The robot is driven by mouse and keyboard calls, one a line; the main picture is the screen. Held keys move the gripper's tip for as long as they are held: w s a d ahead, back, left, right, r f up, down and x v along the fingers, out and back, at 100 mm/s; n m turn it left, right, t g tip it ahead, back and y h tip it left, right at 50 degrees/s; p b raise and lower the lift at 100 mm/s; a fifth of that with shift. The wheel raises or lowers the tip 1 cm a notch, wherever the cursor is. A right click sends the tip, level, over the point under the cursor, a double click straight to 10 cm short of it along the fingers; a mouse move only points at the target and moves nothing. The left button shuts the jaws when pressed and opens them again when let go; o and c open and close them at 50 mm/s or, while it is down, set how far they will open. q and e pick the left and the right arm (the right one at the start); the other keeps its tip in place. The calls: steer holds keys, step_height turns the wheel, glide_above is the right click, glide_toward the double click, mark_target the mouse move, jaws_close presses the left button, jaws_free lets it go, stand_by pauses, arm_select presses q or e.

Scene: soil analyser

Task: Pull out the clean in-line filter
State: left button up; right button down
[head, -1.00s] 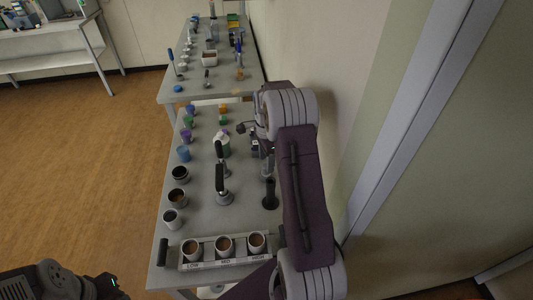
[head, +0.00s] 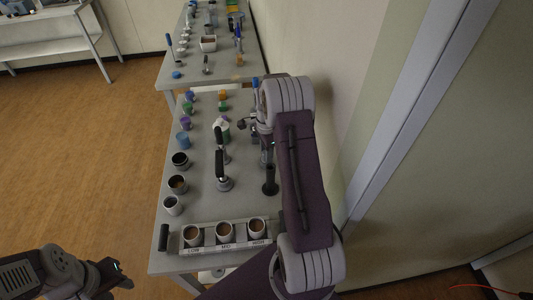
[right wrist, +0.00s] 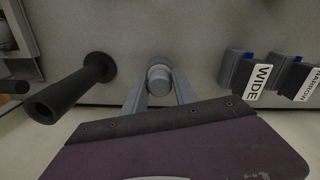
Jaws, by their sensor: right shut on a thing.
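In the right wrist view a short grey cylinder (right wrist: 159,79), apparently the in-line filter, stands end-on between the two grey fingers of my right gripper (right wrist: 160,92). The fingers are shut on its sides. A pale grey surface lies behind it, and I cannot tell whether the cylinder is still seated there. In the head view my purple right arm hides most of this gripper and the cylinder. My left gripper (head: 122,275) is at the lower left, off the table and away from everything; whether its jaws are apart is unclear.
A black upright tube (right wrist: 72,88) stands left of my right gripper. Boxes labelled WIDE (right wrist: 250,78) and NARROW (right wrist: 298,80) are on the right. On the table (head: 200,205) are several cups, black-handled tools (head: 221,170) and a three-cup rack (head: 210,248). A wall is close on the right.

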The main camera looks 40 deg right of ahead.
steer(key=shift+r+p, duration=0.65)
steer(key=shift+p, duration=0.05)
stand_by(0.4)
steer(key=shift+r+p, duration=2.6)
steer(key=shift+r, duration=0.3)
